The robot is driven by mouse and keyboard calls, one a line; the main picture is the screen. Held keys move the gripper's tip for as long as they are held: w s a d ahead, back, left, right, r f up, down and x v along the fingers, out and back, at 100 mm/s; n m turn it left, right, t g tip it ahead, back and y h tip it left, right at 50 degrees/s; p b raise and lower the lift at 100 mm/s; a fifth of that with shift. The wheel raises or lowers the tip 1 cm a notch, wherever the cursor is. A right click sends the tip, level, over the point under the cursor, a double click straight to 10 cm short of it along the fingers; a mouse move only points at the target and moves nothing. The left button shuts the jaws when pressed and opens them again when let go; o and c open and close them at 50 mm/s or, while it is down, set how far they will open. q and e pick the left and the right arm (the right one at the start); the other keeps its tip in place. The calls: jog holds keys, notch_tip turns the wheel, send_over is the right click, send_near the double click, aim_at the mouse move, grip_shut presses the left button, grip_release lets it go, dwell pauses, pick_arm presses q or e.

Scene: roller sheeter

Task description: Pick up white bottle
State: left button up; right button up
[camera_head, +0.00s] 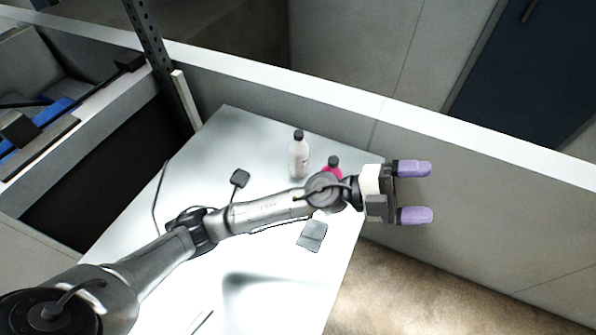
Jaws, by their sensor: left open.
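The white bottle (299,157) stands upright near the back of the white table, with a dark cap. A pink bottle (333,164) with a dark cap stands just right of it, its lower part hidden behind my left arm. My left gripper (424,192) has purple fingertips, spread apart with nothing between them. It is to the right of both bottles, past the table's right edge, and points right, away from them. My right gripper is not in view.
The white table (250,135) has a small dark device (240,178) and a grey flat item (312,235) on it. A white-topped low wall (330,88) runs behind the table. A dark upright post (155,45) stands at the back left.

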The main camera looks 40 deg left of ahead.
pick_arm(q)
notch_tip(320, 180, down, 8)
jog(key=w+m+g+y+b, duration=0.2)
jog(key=m+g+y+b, duration=0.25)
jog(key=m+g, duration=0.2)
jog(key=n+y+b, duration=0.8)
jog(key=y+b, duration=0.5)
jog(key=y, duration=0.7)
send_near(299, 134)
jog(key=f, duration=0.1)
jog(key=x, duration=0.3)
jog(key=b+x, duration=0.1)
jog(key=x, duration=0.1)
jog(key=shift+w+a+f, duration=0.15)
jog(key=shift+a+f, duration=0.05)
jog(key=shift+a, duration=0.15)
jog(key=shift+x, duration=0.75)
jog(key=shift+g+h, duration=0.25)
jog(key=b+x, duration=0.1)
jog(key=x, duration=0.4)
jog(key=shift+d+b, duration=0.1)
jog(key=shift+b, duration=0.2)
jog(key=c, duration=0.7)
jog(key=shift+r, duration=0.1)
grip_shut()
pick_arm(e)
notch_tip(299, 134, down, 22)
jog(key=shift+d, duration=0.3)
